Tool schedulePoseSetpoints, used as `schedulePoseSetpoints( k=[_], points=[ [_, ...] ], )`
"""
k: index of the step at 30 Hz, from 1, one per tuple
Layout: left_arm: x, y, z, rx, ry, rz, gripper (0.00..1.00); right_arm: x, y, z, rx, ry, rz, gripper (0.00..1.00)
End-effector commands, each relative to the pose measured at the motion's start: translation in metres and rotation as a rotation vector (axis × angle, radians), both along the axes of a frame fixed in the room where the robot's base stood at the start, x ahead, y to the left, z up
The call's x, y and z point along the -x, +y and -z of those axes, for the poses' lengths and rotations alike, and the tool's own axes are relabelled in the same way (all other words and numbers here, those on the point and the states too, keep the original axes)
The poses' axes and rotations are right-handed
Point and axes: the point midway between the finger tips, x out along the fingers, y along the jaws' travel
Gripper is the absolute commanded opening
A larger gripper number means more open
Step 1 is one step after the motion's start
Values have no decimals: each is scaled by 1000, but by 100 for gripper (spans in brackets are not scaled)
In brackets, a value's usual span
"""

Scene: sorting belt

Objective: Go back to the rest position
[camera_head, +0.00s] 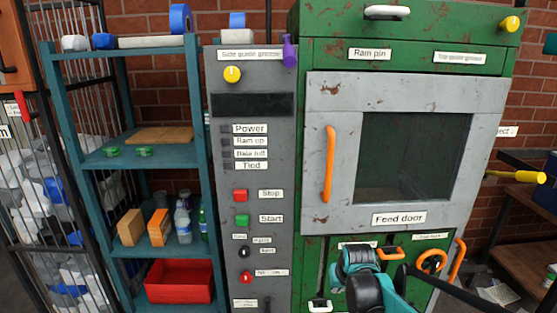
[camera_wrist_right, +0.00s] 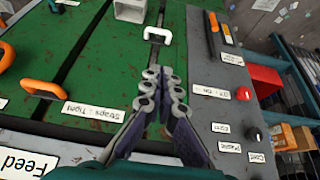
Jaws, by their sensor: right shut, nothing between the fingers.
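My right gripper shows at the bottom of the head view, in front of the lower part of the green machine (camera_head: 312,240). In the right wrist view the fingers of my right gripper (camera_wrist_right: 165,84) are together and hold nothing. They stand in front of the machine's green lower front (camera_wrist_right: 85,70), close to its border with the grey control panel (camera_wrist_right: 200,70). I cannot tell from the picture how far the fingertips are from that surface. My left gripper is not in view.
The feed door (camera_head: 330,95) looks shut, with an orange handle (camera_head: 328,165). The control panel (camera_head: 265,180) has red and green buttons. A teal shelf (camera_head: 150,157) with a red bin (camera_head: 180,282) stands left. At the right, a yellow-handled part (camera_head: 530,176) sticks out near a wooden bench.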

Motion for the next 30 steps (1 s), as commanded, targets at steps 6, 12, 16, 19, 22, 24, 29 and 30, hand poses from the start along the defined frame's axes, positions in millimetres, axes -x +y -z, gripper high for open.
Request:
schedulePoseSetpoints(
  k=[6,12,16,19,22,24,29,30],
  points=[
    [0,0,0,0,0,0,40,87,0,-47,0,-51,6,0],
    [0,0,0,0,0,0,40,166,0,-61,-1,-96,11,0],
    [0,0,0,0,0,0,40,211,0,-56,-1,-125,15,0],
    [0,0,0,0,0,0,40,236,0,-49,-3,-143,18,0],
    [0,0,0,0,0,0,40,253,0,-41,-3,-155,19,0],
    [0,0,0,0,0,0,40,259,0,-38,-3,-160,20,0],
    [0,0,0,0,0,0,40,264,0,-36,-3,-165,20,0],
    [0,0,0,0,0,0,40,263,0,-36,-3,-165,20,0]
  ],
)
